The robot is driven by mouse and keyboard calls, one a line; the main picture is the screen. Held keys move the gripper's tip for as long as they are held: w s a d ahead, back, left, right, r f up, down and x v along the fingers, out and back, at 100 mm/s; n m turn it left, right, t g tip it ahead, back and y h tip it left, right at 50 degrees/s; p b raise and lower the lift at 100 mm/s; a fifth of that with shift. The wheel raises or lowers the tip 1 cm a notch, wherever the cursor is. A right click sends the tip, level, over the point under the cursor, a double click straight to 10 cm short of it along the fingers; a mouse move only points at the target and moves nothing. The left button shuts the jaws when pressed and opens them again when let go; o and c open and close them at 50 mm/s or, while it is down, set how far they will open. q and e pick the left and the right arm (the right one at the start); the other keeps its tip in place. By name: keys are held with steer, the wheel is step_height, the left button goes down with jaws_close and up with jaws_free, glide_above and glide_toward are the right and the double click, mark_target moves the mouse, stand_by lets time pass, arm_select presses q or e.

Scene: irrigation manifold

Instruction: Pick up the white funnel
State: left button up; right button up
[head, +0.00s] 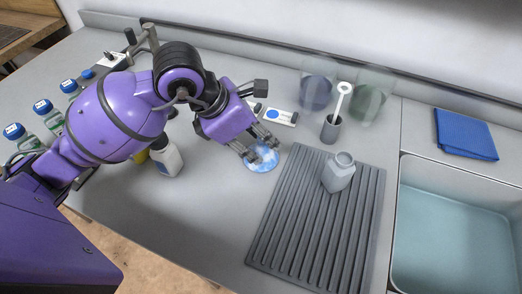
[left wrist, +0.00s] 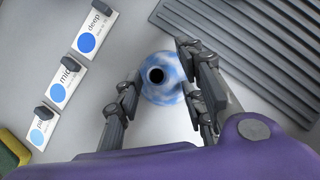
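A round, white and blue mottled piece (head: 262,159) lies on the grey counter under my left gripper; it looks like the funnel. The left wrist view shows it from above as a mottled ring (left wrist: 160,94) with a dark round hole in its middle. No plain white funnel shows. My left gripper (head: 257,147) points down at it with the fingers apart. In the left wrist view the fingers (left wrist: 160,90) stand on either side of the ring. I cannot tell whether they touch it. My right gripper is in neither view.
A grey ribbed drain mat (head: 262,238) with a grey bottle (head: 339,173) lies to the right. Behind stand a dark cup (head: 331,130) with a white ring-ended tool and two clear tinted vessels. A white bottle (head: 166,158) stands left; a sink (head: 455,225) is at right.

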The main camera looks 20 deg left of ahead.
arm_select(q)
jaws_close()
steer(key=shift+s+f, duration=0.1)
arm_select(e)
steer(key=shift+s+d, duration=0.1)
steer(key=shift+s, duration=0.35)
